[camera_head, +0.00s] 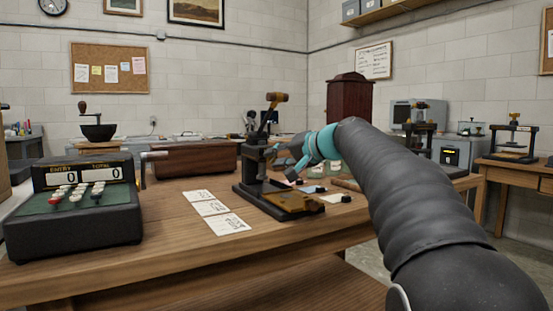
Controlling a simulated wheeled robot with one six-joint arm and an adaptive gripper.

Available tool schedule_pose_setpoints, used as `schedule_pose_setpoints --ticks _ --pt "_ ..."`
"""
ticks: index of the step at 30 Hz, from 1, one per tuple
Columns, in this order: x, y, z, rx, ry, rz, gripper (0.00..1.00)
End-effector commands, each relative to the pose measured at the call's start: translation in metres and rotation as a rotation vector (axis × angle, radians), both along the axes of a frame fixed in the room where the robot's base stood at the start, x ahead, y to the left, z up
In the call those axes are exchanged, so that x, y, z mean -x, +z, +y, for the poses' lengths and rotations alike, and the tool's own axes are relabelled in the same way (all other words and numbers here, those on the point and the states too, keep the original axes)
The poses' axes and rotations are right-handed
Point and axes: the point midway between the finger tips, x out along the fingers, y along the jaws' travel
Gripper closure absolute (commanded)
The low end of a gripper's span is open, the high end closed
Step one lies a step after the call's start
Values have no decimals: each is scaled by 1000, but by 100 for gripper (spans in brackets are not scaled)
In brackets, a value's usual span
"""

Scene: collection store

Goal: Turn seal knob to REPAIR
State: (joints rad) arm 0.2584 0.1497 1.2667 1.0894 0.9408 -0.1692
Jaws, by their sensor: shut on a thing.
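My gripper (280,158) reaches in from the right and is at the right side of the press column. It is shut on what appears to be the seal knob, which is mostly hidden by the fingers. The knob's setting and the REPAIR mark cannot be read from here. A brass-coloured plate (288,202) lies at the front of the press base.
Paper cards (212,208) lie left of the press. An adding machine (75,207) stands at the bench's left end, and a brown wooden box (195,158) behind. Small coloured pieces (336,198) lie right of the press, below my arm. The bench's front middle is clear.

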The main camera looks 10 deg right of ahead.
Motion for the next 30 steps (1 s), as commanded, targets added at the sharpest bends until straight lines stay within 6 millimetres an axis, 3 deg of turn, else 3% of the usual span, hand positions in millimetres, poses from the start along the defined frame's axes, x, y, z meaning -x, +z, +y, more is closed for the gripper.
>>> schedule_pose_setpoints --ticks 14,15,18,30 --pt "0 0 0 -17 -1 4 100" --pt "0 0 0 -17 -1 4 70" --pt "0 0 0 -16 0 4 49" --pt "5 2 -4 -16 -1 4 49"
